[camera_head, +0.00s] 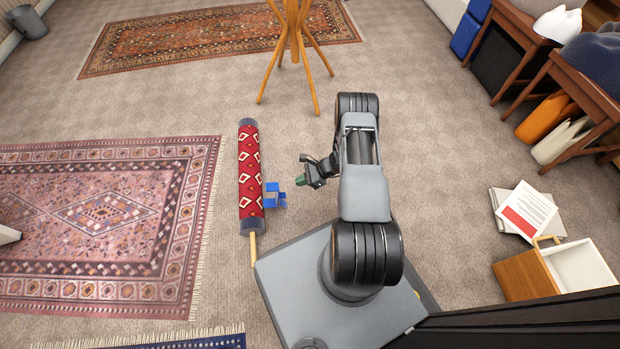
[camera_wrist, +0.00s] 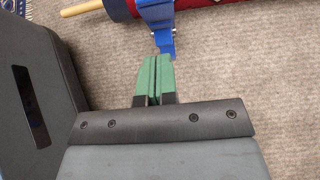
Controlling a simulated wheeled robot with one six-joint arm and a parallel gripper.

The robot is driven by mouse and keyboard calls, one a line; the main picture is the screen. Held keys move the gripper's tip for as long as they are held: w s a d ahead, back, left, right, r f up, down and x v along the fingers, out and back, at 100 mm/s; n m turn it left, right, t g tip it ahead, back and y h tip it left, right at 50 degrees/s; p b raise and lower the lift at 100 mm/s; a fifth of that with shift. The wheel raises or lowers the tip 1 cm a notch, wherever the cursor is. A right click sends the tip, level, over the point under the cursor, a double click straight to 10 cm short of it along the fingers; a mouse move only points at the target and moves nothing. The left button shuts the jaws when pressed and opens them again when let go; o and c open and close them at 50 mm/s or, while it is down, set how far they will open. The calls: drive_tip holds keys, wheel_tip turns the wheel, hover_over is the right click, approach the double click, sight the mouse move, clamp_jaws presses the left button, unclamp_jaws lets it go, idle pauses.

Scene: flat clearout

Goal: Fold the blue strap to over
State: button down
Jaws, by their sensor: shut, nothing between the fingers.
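The blue strap (camera_head: 275,194) lies on the carpet against the right side of a rolled red rug (camera_head: 249,178) with a white diamond pattern. In the wrist view the strap (camera_wrist: 158,22) hangs from the side of the red roll (camera_wrist: 205,5), its narrower end pointing toward my gripper. My gripper (camera_head: 303,170), with green fingertips, is a short way right of the strap in the head view. In the wrist view its fingertips (camera_wrist: 155,62) are shut together, empty, just short of the strap's end. Whether strap and fingertips touch is hard to tell.
A wooden pole (camera_head: 253,250) sticks out of the roll's near end. A pink patterned rug (camera_head: 100,220) lies left. A wooden stand (camera_head: 294,40) is behind. A wooden box (camera_head: 530,277) and papers (camera_head: 526,210) are at right. Carpet around the strap is clear.

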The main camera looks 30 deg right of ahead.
drive_tip(key=w+a+b, duration=0.1)
drive_tip(key=a, duration=0.4)
drive_tip(key=shift+w+a+f+b, duration=0.35)
drive_tip(key=shift+w+a+f, duration=0.05)
drive_tip(key=shift+r, duration=0.1)
